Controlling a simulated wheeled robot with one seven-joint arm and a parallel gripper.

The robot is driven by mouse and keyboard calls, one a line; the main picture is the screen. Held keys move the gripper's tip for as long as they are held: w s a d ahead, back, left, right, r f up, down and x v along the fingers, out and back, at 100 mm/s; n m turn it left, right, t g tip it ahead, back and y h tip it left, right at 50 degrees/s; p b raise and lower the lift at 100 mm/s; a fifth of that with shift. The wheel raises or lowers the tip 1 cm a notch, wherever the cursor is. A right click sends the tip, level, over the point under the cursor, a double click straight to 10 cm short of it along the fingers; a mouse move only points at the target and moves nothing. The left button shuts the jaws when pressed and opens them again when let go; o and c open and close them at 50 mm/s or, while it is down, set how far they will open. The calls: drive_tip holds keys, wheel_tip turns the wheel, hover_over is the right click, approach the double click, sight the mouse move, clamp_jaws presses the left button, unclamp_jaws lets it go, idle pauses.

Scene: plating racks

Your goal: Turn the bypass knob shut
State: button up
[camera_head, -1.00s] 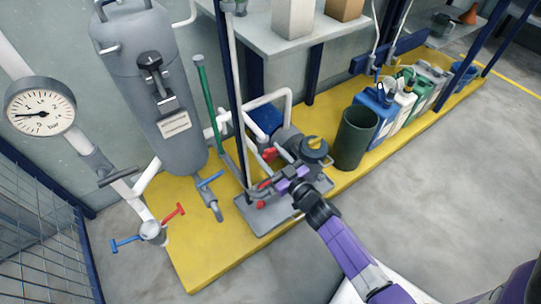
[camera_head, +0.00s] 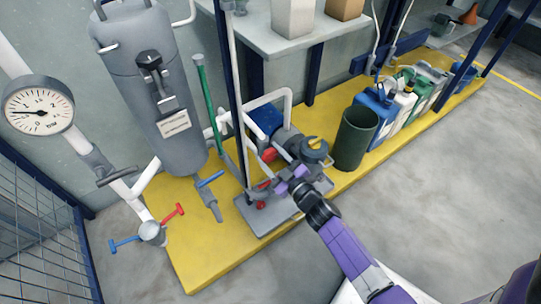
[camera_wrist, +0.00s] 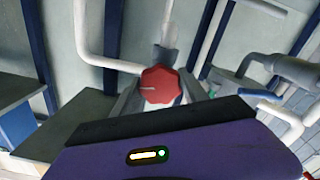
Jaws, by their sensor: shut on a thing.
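The red knob (camera_wrist: 161,86), with a pale mark line on its face, is in the middle of the wrist view, in front of a grey fitting. I take it to be the bypass knob. My gripper (camera_head: 267,190) is shut on it, with grey fingers on both sides of it in the wrist view. In the head view the gripper hangs over the grey tray of the pump area, and red shows around the fingers, mostly covered. The pressure gauge (camera_head: 38,106) at left has its needle pointing left, low on the scale.
A grey tank (camera_head: 160,90), a dark post (camera_head: 235,90) and white pipes stand close to my gripper. Red and blue lever valves (camera_head: 150,231) are at lower left. A green bin (camera_head: 355,138) and canisters stand right. The floor at right is clear.

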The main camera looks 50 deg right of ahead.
drive_tip(key=o, duration=1.4)
drive_tip(key=shift+c, duration=0.2)
drive_tip(key=p+v, duration=0.1)
drive_tip(key=v, duration=0.7)
drive_tip(key=shift+w+d+m+b, duration=0.4)
drive_tip(key=shift+w+m, duration=0.6)
drive_tip(key=shift+w, duration=0.3)
drive_tip(key=shift+w+d+m+b, duration=0.4)
drive_tip(key=shift+w+m, duration=0.6)
drive_tip(key=shift+w, duration=0.35)
drive_tip(key=shift+w+d+m+b, duration=0.4)
drive_tip(key=shift+w+m, duration=0.6)
drive_tip(key=shift+w, duration=0.3)
